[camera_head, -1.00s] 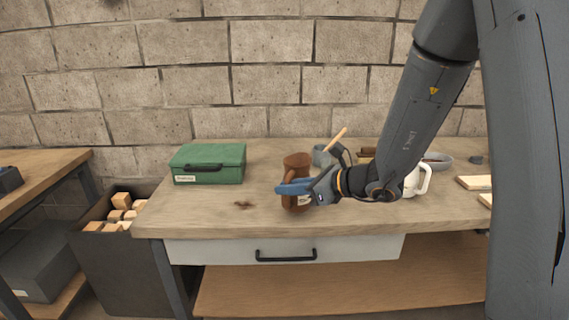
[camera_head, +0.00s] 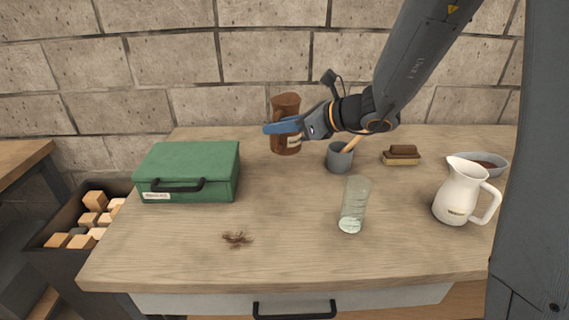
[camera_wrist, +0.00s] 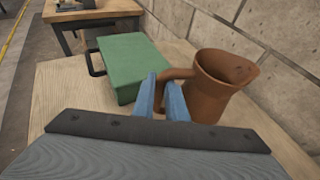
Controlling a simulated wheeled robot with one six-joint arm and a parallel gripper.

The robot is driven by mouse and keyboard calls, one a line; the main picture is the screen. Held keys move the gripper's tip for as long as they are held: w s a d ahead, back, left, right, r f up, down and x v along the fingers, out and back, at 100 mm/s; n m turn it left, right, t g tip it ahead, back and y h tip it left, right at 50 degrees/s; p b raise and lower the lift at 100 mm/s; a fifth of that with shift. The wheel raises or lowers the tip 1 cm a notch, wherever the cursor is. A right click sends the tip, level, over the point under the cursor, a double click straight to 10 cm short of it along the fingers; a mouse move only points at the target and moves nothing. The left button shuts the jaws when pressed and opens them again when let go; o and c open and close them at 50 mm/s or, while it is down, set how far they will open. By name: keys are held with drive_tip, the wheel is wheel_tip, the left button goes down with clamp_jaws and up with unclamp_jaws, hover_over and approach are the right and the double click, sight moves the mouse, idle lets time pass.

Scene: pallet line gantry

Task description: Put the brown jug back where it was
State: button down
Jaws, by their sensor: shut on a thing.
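The brown jug (camera_head: 286,108) is upright at the back of the workbench, near the block wall. My gripper (camera_head: 272,128) comes in from the right and is shut on it. In the wrist view, the blue fingers of my gripper (camera_wrist: 163,95) close on the handle of the brown jug (camera_wrist: 217,95). The jug's mouth faces up. The jug's base is partly visible in the head view; I cannot tell whether it touches the bench top or hangs just above it.
A grey cup (camera_head: 339,160), glass (camera_head: 354,205), brush (camera_head: 402,155), white pitcher (camera_head: 460,195) and grey bowl (camera_head: 490,162) stand right. The front middle is mostly clear.

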sight(286, 144)
drive_tip(key=shift+w+r, duration=0.15)
drive_tip(key=shift+w, duration=0.25)
drive_tip(key=shift+f, duration=0.35)
wheel_tip(286, 144, down, 9)
drive_tip(key=p, duration=0.1)
drive_tip(key=shift+p, duration=0.3)
drive_tip(key=shift+s, duration=0.1)
drive_tip(key=shift+f, duration=0.15)
drive_tip(key=c, duration=1.8)
unclamp_jaws()
drive_tip(key=shift+o, duration=0.2)
